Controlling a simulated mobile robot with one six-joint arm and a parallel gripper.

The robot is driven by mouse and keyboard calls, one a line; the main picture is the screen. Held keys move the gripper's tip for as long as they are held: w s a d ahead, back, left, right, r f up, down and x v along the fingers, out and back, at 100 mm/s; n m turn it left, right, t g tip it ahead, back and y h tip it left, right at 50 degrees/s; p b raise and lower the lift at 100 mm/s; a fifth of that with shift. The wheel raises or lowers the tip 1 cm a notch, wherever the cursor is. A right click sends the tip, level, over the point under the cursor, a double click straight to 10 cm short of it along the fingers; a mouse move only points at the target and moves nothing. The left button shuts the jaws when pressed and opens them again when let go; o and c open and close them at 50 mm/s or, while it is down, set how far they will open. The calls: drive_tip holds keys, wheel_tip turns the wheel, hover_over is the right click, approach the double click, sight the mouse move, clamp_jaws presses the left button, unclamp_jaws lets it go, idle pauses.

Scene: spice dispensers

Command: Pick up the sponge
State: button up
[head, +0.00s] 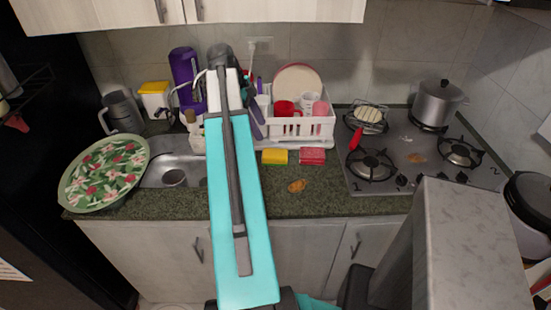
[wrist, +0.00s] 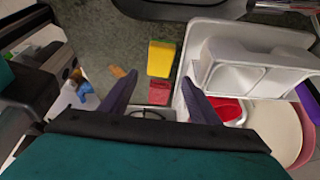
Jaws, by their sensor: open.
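A yellow sponge-like block (head: 275,156) lies on the green counter in front of the dish rack. A similar red block (head: 312,156) lies just to its right; I cannot tell which one the task means. In the wrist view the yellow block (wrist: 160,58) and the red block (wrist: 159,92) show between and beyond my gripper's (wrist: 160,79) two purple fingers. The fingers are apart with nothing held, above the counter. In the head view my turquoise arm hides part of the counter and sink, and most of my gripper.
A white dish rack (head: 318,127) with red and white cups stands behind the blocks. A small brown item (head: 297,186) lies in front of them. The stove (head: 420,160) with a pot (head: 437,103) is to the right. The sink (head: 174,160) and floral tray (head: 104,172) are left.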

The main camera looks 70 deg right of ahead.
drive_tip(key=p, duration=0.2)
hover_over(274, 153)
drive_tip(key=w, duration=0.2)
drive_tip(key=shift+w+a+f, duration=0.1)
drive_tip(key=shift+a+f, duration=0.05)
drive_tip(key=shift+f, duration=1.65)
drive_tip(key=shift+a+f, duration=0.15)
drive_tip(key=shift+f, duration=1.65)
drive_tip(key=shift+f, duration=0.1)
drive_tip(key=shift+p+x, duration=0.7)
drive_tip(key=shift+x, duration=0.45)
drive_tip(key=shift+p+x, duration=0.4)
drive_tip(key=shift+x, duration=0.95)
drive_tip(key=c, duration=0.8)
